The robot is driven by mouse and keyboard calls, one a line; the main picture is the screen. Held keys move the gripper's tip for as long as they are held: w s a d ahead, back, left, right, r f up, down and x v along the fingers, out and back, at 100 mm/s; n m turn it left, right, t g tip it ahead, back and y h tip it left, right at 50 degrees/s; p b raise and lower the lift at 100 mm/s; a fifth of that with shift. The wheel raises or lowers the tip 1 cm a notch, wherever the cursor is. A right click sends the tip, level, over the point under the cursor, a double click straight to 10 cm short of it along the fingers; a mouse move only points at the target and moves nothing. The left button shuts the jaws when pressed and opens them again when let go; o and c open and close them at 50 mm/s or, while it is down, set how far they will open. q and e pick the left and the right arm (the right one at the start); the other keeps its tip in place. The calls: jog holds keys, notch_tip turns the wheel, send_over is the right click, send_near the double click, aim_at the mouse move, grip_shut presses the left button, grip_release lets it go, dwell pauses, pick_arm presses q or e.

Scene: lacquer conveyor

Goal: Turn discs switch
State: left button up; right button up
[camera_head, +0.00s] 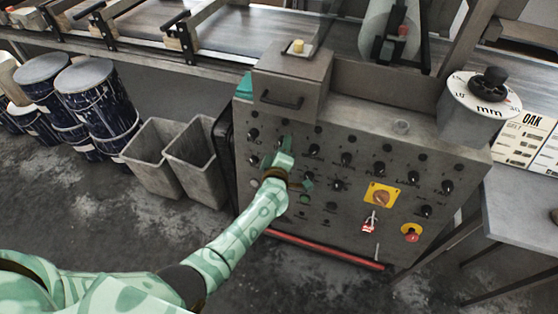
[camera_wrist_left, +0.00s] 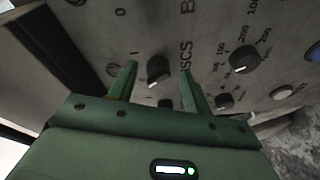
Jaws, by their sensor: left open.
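A black rotary knob (camera_wrist_left: 157,70) shows on the grey panel in the left wrist view, beside lettering of which "ISCS" can be read, with 0 and 1 marks near it. My left gripper (camera_wrist_left: 158,76) is open, with one green finger on each side of this knob; whether they touch it cannot be told. In the head view my left gripper (camera_head: 298,161) is at the left part of the control panel (camera_head: 345,128), and it hides some of the controls there. My right gripper is not in view.
Another knob with a number scale (camera_wrist_left: 244,60) sits right of the fingers. The panel carries several more knobs, a yellow-plated switch (camera_head: 382,195) and a red emergency button (camera_head: 411,233). Grey bins (camera_head: 190,160) and blue drums (camera_head: 98,98) stand left. A table (camera_head: 525,205) stands right.

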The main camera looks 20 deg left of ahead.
pick_arm(q)
jog(key=p+v, duration=0.7)
jog(key=v, duration=0.9)
jog(key=shift+p, duration=0.35)
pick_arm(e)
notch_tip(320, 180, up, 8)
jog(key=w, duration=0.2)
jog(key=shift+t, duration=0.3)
pick_arm(q)
jog(key=shift+a, duration=0.1)
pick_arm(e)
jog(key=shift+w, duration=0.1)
pick_arm(q)
jog(key=s+f+m+g+h, duration=0.55)
jog(key=s+f+m, duration=0.55)
jog(key=s+f, duration=0.6)
jog(key=s+a+f+m+g+y, duration=0.1)
jog(key=s+a+f+m+g, duration=0.1)
jog(key=s, duration=0.7)
jog(key=s+a+f+m+g, duration=0.3)
jog(key=s+a+f+g, duration=0.1)
jog(key=s, duration=0.5)
jog(key=s+a+f+m+g+y, duration=0.1)
jog(key=s+a+f+m+g, duration=0.2)
jog(key=s, duration=0.6)
notch_tip(320, 180, down, 3)
jog(key=shift+a+f+g+y, duration=0.1)
jog(key=shift+a+g+y, duration=0.25)
jog(key=shift+a, duration=0.75)
